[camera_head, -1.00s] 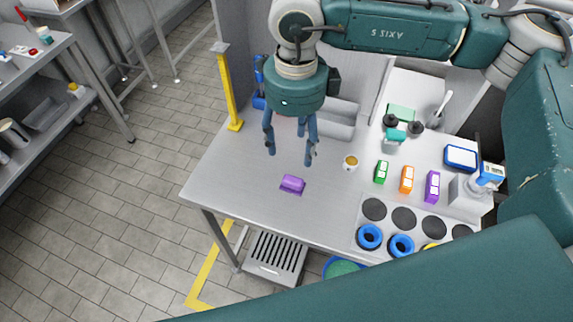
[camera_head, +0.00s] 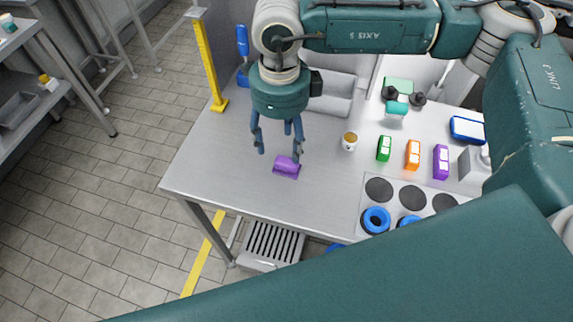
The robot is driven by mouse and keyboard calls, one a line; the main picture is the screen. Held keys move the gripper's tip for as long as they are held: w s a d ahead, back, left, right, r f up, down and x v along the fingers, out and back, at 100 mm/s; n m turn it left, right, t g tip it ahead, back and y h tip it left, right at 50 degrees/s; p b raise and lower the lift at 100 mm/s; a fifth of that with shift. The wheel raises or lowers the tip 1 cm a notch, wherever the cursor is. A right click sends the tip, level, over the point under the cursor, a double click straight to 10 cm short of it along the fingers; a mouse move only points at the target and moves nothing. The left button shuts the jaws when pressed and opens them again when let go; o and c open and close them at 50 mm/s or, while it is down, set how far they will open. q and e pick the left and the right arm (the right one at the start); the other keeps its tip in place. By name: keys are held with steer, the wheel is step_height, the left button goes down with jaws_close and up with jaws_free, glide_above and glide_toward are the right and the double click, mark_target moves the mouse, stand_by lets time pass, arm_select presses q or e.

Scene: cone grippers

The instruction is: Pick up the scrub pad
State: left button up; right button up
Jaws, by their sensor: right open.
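A small purple block, which looks like the scrub pad (camera_head: 286,167), lies on the grey metal table (camera_head: 225,175) near its front left part. My right gripper (camera_head: 278,153) hangs over the table with its fingers pointing down. It is open and empty, with its two fingers spread apart. The fingertips are just behind and above the pad in the picture; the right one overlaps its far edge. I cannot tell the exact height between them. My left gripper is not in view.
A yellow post (camera_head: 208,65) stands at the table's left rear. A small jar (camera_head: 349,142) and green (camera_head: 384,149), orange (camera_head: 412,155) and purple (camera_head: 441,161) boxes stand to the right. A grey tray (camera_head: 335,93) is behind the gripper. Table left of the pad is clear.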

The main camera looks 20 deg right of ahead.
mark_target(286, 163)
step_height(286, 163, down, 2)
steer(key=shift+f, duration=0.1)
steer(key=shift+f+p, duration=0.25)
steer(key=shift+p, duration=0.05)
steer(key=f+p, duration=0.1)
steer(key=f, duration=0.1)
steer(key=f+p, duration=0.1)
steer(key=f, duration=0.1)
steer(key=shift+s+d+f+p, duration=0.1)
steer(key=shift+s+d+p, duration=0.2)
steer(key=shift+s+d, duration=0.1)
steer(key=shift+w+f, duration=0.1)
steer(key=shift+f, duration=0.4)
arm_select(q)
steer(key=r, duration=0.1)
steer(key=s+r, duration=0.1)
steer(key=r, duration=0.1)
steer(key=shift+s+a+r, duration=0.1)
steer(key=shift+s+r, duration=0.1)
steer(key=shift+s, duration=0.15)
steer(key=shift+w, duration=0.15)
arm_select(e)
steer(key=c, duration=1.3)
